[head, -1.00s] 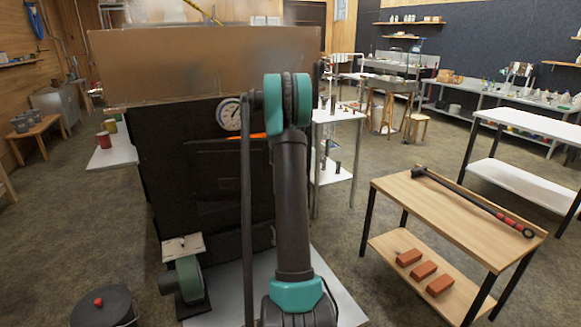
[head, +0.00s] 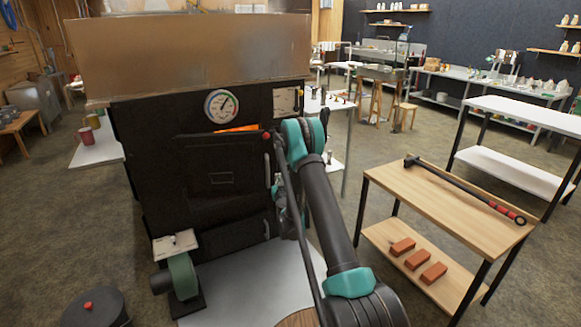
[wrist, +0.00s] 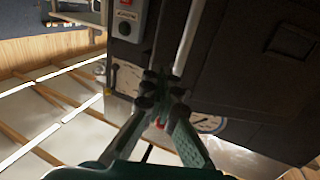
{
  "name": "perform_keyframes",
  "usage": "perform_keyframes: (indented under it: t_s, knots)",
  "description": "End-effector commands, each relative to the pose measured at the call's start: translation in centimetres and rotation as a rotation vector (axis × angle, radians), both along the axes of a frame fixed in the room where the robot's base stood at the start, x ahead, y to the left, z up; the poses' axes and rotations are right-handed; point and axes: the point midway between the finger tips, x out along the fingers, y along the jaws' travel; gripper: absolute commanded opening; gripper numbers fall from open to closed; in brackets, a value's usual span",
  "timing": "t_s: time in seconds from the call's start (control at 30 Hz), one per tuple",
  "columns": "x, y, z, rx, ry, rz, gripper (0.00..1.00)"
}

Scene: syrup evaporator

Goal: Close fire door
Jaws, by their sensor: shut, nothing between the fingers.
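The black fire door (head: 222,172) is in the front of the evaporator's black firebox. An orange glow (head: 238,128) shows along its top edge, so a gap seems to be there. How far the door stands open I cannot tell. A round gauge (head: 221,105) is above it and also shows in the wrist view (wrist: 208,123). My arm stands at the door's right side and hides part of that edge. In the wrist view my gripper (wrist: 162,88) is shut and empty, in front of the dark firebox. In the head view the arm mostly hides it.
A wooden cart (head: 440,190) at right carries a long black tool (head: 465,190) with red bands, and bricks (head: 418,259) below. A green blower (head: 182,276) stands at the firebox's lower left. A lidded black bucket (head: 95,308) is at front left. Open floor lies between.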

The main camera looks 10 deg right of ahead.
Motion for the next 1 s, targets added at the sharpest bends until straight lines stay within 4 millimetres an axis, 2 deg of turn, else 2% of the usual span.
perform_keyframes:
  t_s: [0.17, 0.7, 0.8, 1.0]
  knots:
    - [1.6, 0.0, -0.1, 0.009, 0.0, -0.001, 0.0]
    - [11.5, -0.3, -0.1, 0.005, 0.0, 0.0, 0.0]
    - [12.7, -0.3, 0.0, 0.005, 0.0, 0.0, 0.0]
    - [13.8, -0.3, 0.0, 0.005, 0.0, 0.0, 0.0]
